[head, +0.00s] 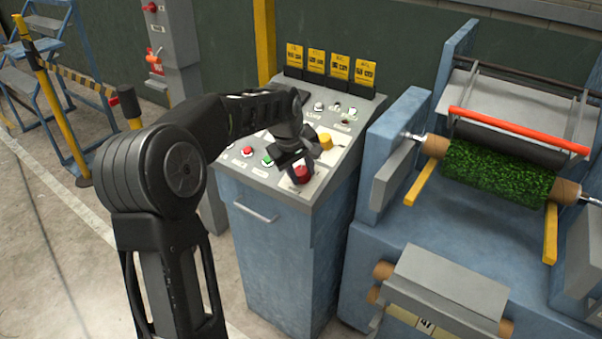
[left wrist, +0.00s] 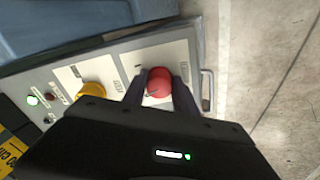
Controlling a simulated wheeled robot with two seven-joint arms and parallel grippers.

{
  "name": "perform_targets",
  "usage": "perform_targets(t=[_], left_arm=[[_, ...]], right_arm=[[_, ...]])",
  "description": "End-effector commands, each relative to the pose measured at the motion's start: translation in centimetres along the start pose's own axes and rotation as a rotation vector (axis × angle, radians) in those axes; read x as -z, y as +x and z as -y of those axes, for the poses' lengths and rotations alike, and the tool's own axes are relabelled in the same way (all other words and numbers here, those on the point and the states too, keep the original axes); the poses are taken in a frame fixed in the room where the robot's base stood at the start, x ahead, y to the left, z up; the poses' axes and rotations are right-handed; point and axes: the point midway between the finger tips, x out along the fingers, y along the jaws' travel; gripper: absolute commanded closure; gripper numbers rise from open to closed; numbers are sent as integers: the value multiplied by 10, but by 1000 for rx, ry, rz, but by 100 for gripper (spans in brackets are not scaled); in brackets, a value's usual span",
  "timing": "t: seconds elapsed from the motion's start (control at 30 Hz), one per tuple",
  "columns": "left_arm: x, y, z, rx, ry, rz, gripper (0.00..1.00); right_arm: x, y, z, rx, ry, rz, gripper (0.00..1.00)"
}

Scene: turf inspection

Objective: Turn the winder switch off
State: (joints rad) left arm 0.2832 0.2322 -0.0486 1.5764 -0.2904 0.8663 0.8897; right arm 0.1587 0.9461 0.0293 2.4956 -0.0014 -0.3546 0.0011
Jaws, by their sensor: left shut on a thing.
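A sloped control panel (head: 335,163) tops a blue cabinet; its labels are too small to read, so I cannot tell which control is marked as the winder switch. A round red knob (head: 301,174) sits near the panel's lower edge. My left gripper (head: 297,167) reaches down over it. In the left wrist view, the red knob (left wrist: 159,84) lies between the two fingers of my left gripper (left wrist: 160,83), which are closed on its sides. A yellow knob (head: 326,141) is just beyond, and it also shows in the left wrist view (left wrist: 91,95). My right gripper is out of view.
A green button (head: 267,160) is left of the gripper on the panel. Several yellow tags (head: 316,61) stand along its back edge. A blue winder machine with a green turf roll (head: 497,173) stands close on the right. Open concrete floor (head: 60,260) lies left.

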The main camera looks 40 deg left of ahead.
Motion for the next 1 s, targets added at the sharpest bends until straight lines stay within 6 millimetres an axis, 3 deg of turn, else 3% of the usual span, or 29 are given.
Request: perform_targets(t=[0.5, 1.0], left_arm=[[0, 0, -2, 18, -394, 1, 100], [0, 0, -2, 21, -469, 1, 100]], right_arm=[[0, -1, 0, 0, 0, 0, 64], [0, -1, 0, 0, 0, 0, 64]])
